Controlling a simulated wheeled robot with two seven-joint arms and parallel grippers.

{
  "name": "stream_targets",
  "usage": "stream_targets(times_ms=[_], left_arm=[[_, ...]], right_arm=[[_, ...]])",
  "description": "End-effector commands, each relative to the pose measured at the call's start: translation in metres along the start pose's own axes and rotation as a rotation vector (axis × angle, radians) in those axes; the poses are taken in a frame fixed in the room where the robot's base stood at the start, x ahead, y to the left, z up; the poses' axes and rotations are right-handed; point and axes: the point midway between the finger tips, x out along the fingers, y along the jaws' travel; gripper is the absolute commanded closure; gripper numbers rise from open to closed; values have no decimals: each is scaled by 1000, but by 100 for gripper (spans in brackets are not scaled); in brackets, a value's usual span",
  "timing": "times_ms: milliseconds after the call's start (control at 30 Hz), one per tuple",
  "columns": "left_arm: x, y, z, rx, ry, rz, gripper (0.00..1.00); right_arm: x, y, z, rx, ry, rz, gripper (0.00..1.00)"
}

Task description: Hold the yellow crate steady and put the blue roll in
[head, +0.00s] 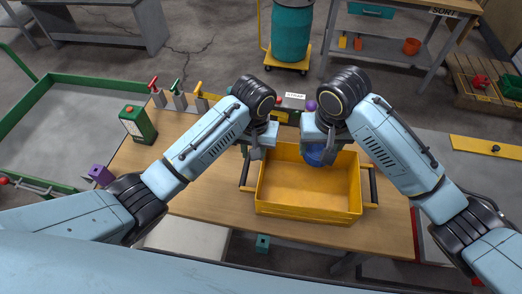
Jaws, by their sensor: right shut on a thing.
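The yellow crate (308,214) stands upright on the wooden table, with a dark handle bar on each side; the inside that shows is empty. My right gripper (313,150) is shut on the blue roll (314,156) and holds it at the far side of the crate, right of its middle. I cannot tell whether the roll is above the rim or below it. My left gripper (251,153) points down at the crate's far left corner, close to the left handle. I cannot tell whether it touches the crate or how far its fingers are apart.
A green canister (138,124) stands at the table's left, with several pump bottles (179,99) behind it. A purple block (101,174) lies near the left edge. A purple knob (311,105) and a labelled box (292,101) are behind the crate. Bare table lies left of the crate.

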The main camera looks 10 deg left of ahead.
Motion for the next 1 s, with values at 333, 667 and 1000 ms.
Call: stream_targets(times_ms=[333,667,1000], left_arm=[[12,21,6,-15,-3,23,70],[75,22,6,-14,-4,22,70],[109,24,6,-13,-1,24,70]], right_arm=[[0,0,0,0,1,0,65],[0,0,0,0,1,0,65],[0,0,0,0,1,0,65]])
